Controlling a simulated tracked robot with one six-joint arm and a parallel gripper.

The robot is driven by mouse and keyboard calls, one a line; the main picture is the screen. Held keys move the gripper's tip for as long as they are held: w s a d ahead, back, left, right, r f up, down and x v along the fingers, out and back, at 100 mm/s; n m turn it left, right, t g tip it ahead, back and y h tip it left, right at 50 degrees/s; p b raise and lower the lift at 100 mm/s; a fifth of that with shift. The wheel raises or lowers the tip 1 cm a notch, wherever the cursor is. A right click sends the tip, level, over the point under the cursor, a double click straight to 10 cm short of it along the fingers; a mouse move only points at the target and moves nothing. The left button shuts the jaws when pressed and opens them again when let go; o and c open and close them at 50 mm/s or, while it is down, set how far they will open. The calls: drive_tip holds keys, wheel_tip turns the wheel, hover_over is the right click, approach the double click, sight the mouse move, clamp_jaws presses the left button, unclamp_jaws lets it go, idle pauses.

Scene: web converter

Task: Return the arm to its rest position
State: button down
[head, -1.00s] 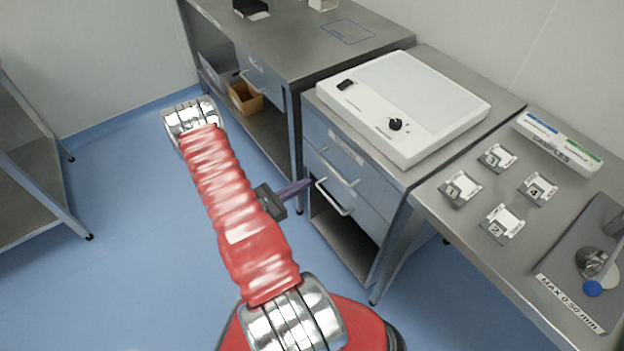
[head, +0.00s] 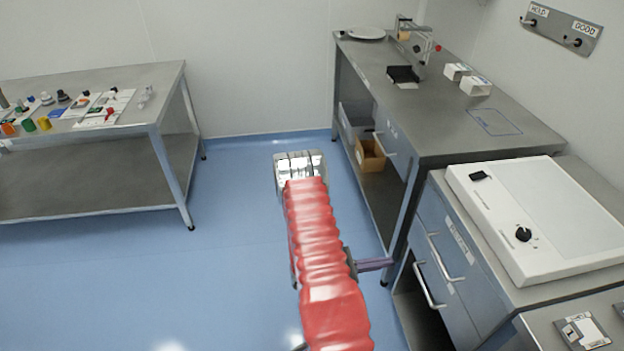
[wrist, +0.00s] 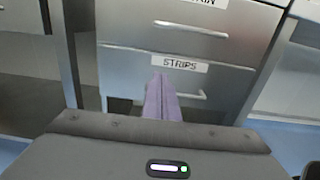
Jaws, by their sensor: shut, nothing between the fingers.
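My red-sleeved arm (head: 318,255) reaches forward over the blue floor in the head view. My gripper (head: 388,263) points right from it, its purple fingers shut and empty, in front of the drawer unit at the right. In the wrist view the purple fingers of my gripper (wrist: 162,80) lie together, pointing at a drawer front labelled STRIPS (wrist: 185,64). The fingertips overlap that drawer front in the picture; I cannot tell the gap between them.
A drawer unit (head: 455,270) carries a white light box (head: 545,205) at the right. A steel bench (head: 450,110) stands behind it, with a cardboard box (head: 369,155) below. A table (head: 90,135) with small items is at the left. The floor (head: 220,240) between is clear.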

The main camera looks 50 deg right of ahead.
drive_tip(key=s+a+m+g+y, duration=0.3)
drive_tip(key=s+a+m+y, duration=0.3)
drive_tip(key=a, duration=0.3)
drive_tip(key=w+a+r+m+t+y, duration=0.3)
drive_tip(key=w+a+r+t, duration=0.35)
drive_tip(key=a+r, duration=0.45)
drive_tip(key=w+a+r+m+t+y, duration=0.3)
drive_tip(key=w+a+r+t+y, duration=0.15)
drive_tip(key=w+a+r, duration=0.5)
drive_tip(key=a+r+t, duration=0.4)
drive_tip(key=a+r, duration=0.3)
drive_tip(key=r, duration=0.2)
drive_tip(key=s+a+r+n+t, duration=0.1)
drive_tip(key=a+r+t, duration=0.3)
drive_tip(key=r, duration=0.5)
drive_tip(key=a+y, duration=0.1)
drive_tip(key=a, duration=0.1)
drive_tip(key=shift+a+r, duration=0.35)
drive_tip(key=shift+a, duration=0.05)
drive_tip(key=shift+a, duration=0.1)
